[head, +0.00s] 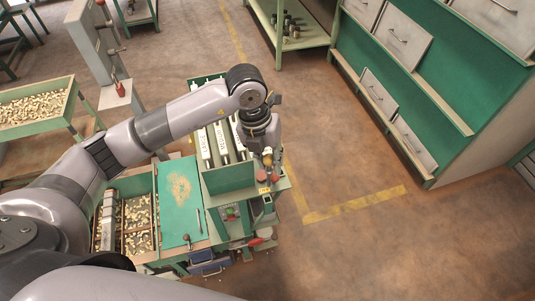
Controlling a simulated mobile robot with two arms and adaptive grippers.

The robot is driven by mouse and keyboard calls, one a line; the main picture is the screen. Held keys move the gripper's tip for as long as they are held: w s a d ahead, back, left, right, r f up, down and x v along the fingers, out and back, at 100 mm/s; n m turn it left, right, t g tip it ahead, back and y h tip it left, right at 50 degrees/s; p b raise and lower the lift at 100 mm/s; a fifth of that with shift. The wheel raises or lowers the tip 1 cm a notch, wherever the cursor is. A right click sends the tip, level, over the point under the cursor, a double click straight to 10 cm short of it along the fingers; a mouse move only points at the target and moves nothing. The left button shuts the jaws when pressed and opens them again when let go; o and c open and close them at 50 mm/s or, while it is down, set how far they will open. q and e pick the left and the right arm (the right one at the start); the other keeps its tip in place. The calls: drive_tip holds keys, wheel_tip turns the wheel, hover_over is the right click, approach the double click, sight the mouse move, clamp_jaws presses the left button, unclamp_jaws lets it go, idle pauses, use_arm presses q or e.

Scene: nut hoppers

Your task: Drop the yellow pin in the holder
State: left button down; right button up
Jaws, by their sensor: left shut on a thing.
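My left gripper (267,168) points down over the right end of the green workbench, beside the tall green box. It is shut on a small yellow thing (267,156), which looks like the yellow pin and is mostly hidden by the gripper. Red parts show close around the fingertips. A small yellow label (265,190) sits just below the gripper on the bench end. I cannot tell which part there is the holder. My right gripper is out of view.
The green box (229,178) with white labelled bars stands left of the gripper. A green board (180,205) and bins of nuts (138,212) lie further left. A drawer cabinet (440,70) stands at right. Open floor with yellow lines lies between.

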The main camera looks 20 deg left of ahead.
sight(267, 171)
use_arm(q)
drive_tip(key=n+t+p, duration=0.1)
drive_tip(key=n, duration=0.5)
drive_tip(key=shift+s, duration=0.15)
drive_tip(key=shift+a+n+y, duration=0.1)
drive_tip(key=shift+n+y, duration=0.2)
drive_tip(key=shift+n, duration=0.6)
drive_tip(key=shift+f, duration=0.2)
wheel_tip(267, 171, down, 4)
drive_tip(key=b, duration=0.2)
drive_tip(key=shift+b, duration=0.3)
drive_tip(key=shift+f+b, duration=0.3)
drive_tip(key=shift+f, duration=0.15)
drive_tip(key=shift+f, duration=0.1)
